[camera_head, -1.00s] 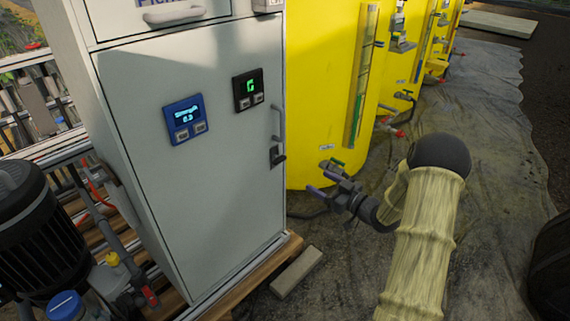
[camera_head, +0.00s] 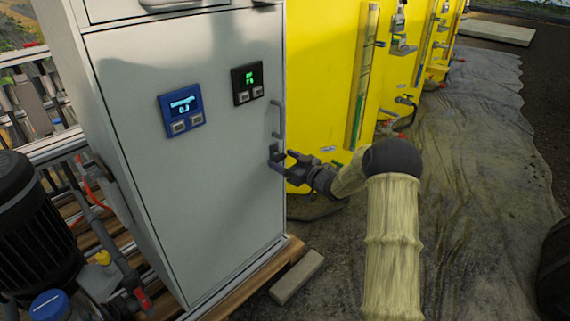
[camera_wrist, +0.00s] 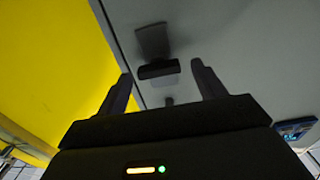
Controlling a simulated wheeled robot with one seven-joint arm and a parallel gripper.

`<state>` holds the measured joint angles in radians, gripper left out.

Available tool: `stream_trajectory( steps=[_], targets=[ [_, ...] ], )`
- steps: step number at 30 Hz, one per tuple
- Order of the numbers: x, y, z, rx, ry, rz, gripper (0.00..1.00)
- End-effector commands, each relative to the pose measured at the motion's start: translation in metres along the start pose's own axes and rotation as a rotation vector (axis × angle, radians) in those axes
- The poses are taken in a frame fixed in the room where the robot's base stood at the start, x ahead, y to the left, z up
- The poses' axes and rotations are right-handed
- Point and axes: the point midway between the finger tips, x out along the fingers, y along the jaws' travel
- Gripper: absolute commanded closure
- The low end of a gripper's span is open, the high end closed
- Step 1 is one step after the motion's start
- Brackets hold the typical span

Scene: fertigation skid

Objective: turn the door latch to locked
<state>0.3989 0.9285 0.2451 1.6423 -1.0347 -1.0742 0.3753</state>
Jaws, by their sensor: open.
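The grey cabinet door (camera_head: 215,190) is shut in the head view. Its dark door latch (camera_head: 274,158) sits near the right edge, below the door handle (camera_head: 279,117). My gripper (camera_head: 283,161) is right at the latch and partly covers it. In the wrist view the latch (camera_wrist: 158,69) shows as a dark bar on a plate, ahead of and between the two fingers of my gripper (camera_wrist: 160,78). The fingers are open and seem not to touch it. I cannot tell the latch's exact angle.
A blue display panel (camera_head: 182,109) and a black display (camera_head: 247,82) are on the door. Yellow tanks (camera_head: 325,70) stand close on the right. A loose block (camera_head: 297,276) lies on the ground by the pallet. The tarp-covered ground (camera_head: 475,170) is clear.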

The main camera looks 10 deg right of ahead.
Motion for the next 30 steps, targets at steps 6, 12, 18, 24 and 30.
stream_trajectory(
  steps=[6,12,18,24,30],
  targets=[
    [0.0015,0.0002,-0.0002,0.001,0.0,0.001,0.31],
    [0.0012,0.0003,-0.0001,0.0,-0.001,0.001,0.58],
    [0.0011,0.0002,0.0,0.0,-0.001,0.001,0.76],
    [0.001,0.0,0.0003,-0.02,-0.001,0.0,0.76],
    [0.0008,0.0,0.0008,-0.088,-0.002,0.001,0.76]
  ],
)
